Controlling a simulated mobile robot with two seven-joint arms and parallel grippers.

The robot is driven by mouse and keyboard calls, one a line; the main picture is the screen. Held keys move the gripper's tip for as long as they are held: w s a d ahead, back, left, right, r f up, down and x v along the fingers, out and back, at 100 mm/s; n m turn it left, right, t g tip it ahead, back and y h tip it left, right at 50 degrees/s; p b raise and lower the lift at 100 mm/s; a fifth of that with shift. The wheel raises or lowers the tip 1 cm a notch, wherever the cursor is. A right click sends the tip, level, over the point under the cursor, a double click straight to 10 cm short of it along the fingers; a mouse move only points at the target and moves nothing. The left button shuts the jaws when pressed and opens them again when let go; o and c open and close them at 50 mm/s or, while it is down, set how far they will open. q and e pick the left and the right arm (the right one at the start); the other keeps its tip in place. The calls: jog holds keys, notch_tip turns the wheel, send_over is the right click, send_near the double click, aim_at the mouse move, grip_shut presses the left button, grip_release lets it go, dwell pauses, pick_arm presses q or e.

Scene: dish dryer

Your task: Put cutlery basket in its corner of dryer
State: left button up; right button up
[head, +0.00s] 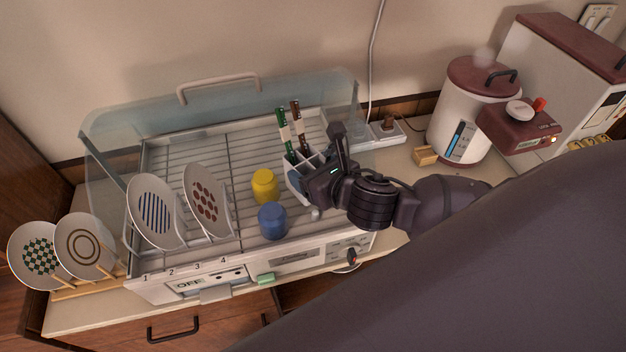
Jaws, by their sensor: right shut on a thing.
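The cutlery basket (296,181) is pale, with divided compartments, and stands upright at the right part of the dryer. A green-handled item (283,132) and a brown-handled item (298,124) stick up from it. The dish dryer (190,148) has a slatted rack and a raised clear lid. My right gripper (318,182) is shut on the basket at its right side and hides part of it. I cannot tell whether the basket touches the rack floor. My left gripper is not in view.
Inside the dryer stand a striped plate (153,210), a red-dotted plate (203,202), a yellow cup (264,186) and a blue cup (272,221) close to the basket. Two plates stand in a wooden rack (90,288) at left. A water boiler (465,125) stands at right.

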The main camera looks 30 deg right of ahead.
notch_tip(320, 180, down, 3)
jog(key=shift+f, duration=0.15)
jog(key=shift+w+d+f, duration=0.1)
jog(key=shift+d+f, duration=0.05)
jog(key=shift+f, duration=0.15)
jog(key=shift+f, duration=0.15)
jog(key=o, duration=1)
jog(key=shift+r, duration=0.2)
jog(key=v, duration=1.2)
jog(key=shift+f, duration=0.15)
